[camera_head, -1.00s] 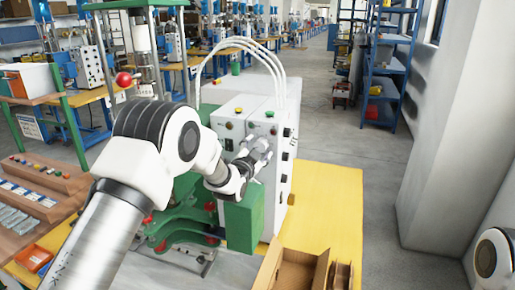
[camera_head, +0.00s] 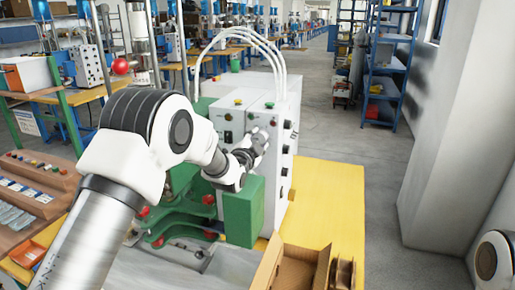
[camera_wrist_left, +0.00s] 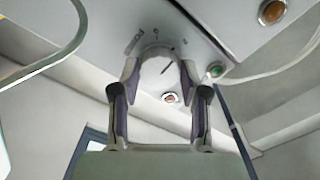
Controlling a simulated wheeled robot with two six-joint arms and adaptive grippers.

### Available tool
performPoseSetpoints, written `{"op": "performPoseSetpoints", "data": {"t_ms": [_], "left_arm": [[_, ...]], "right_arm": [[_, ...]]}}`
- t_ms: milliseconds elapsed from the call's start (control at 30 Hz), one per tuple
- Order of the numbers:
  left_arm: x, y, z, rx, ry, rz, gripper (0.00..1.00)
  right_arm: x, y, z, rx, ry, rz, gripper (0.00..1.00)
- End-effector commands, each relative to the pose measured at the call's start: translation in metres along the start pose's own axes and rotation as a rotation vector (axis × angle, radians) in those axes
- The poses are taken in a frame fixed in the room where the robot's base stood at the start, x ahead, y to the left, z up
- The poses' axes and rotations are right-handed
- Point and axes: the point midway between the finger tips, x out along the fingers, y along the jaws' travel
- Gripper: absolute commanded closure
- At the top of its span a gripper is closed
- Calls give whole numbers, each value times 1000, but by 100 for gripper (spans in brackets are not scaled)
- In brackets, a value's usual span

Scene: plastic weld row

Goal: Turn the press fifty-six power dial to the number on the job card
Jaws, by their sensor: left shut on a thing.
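The press power box is a white cabinet (camera_head: 232,119) with buttons and dark knobs, standing on the yellow bench behind the green press. My left gripper (camera_head: 259,139) is at its front panel in the head view. In the left wrist view, the power dial (camera_wrist_left: 158,64) is a pale round knob with a dark pointer line. The two fingers of my left gripper (camera_wrist_left: 160,75) are shut on it from both sides. I cannot make out a job card. My right gripper is not in view.
A green block (camera_head: 243,212) stands close below my left wrist. An open cardboard box (camera_head: 290,268) lies at the front of the yellow bench top (camera_head: 335,205). White hoses (camera_head: 270,52) arch over the cabinet. The floor to the right is clear.

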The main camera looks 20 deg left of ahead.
Motion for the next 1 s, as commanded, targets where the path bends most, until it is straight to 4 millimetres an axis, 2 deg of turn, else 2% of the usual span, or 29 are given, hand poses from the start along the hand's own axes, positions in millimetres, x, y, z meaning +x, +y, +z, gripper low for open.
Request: {"op": "performPoseSetpoints", "data": {"t_ms": [33, 300, 1000], "left_arm": [[0, 4, 3, 41, 1, -2, 90], [0, 4, 3, 298, 1, -1, 90], [0, 3, 2, 934, 1, 0, 90]], "right_arm": [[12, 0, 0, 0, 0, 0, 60], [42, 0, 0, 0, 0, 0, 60], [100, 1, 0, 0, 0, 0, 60]]}}
